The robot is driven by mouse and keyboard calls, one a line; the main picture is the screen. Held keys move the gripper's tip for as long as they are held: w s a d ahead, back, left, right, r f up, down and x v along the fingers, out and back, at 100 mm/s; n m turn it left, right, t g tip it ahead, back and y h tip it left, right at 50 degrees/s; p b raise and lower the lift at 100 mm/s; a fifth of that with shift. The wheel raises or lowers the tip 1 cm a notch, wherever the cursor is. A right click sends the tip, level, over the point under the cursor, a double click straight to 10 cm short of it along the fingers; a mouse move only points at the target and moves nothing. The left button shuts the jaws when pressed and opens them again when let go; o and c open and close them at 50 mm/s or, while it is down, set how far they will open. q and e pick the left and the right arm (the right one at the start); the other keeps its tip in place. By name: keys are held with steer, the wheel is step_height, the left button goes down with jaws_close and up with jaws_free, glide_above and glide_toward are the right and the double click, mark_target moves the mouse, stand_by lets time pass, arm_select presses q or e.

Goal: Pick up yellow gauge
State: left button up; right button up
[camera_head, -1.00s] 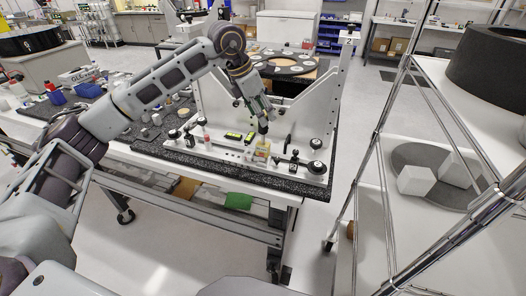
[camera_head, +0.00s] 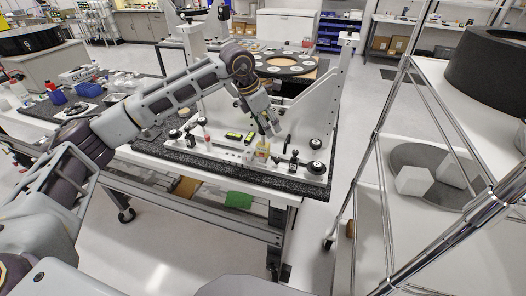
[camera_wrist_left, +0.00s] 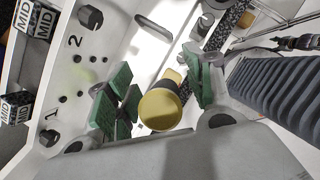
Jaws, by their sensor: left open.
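The yellow gauge (camera_head: 262,149) stands on the white fixture plate (camera_head: 215,146) in the head view, close below my left gripper (camera_head: 270,130). In the left wrist view the yellow gauge (camera_wrist_left: 160,109) shows as a round yellow face with a narrower body behind it. The green finger pads of my left gripper (camera_wrist_left: 160,92) are apart, one on each side of the gauge. I cannot tell whether a pad touches it. My right gripper is not in view.
Black-and-yellow blocks (camera_head: 233,135) and small black knobs (camera_head: 315,167) are on the plate near the gauge. White angled brackets (camera_head: 318,100) rise behind it. A wire shelf rack (camera_head: 378,130) stands to the right. Blocks marked MID (camera_wrist_left: 15,108) show in the wrist view.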

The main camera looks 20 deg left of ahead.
arm_select(q)
steer(key=shift+c, duration=0.5)
steer(key=c, duration=1)
steer(key=shift+r, duration=0.1)
jaws_close()
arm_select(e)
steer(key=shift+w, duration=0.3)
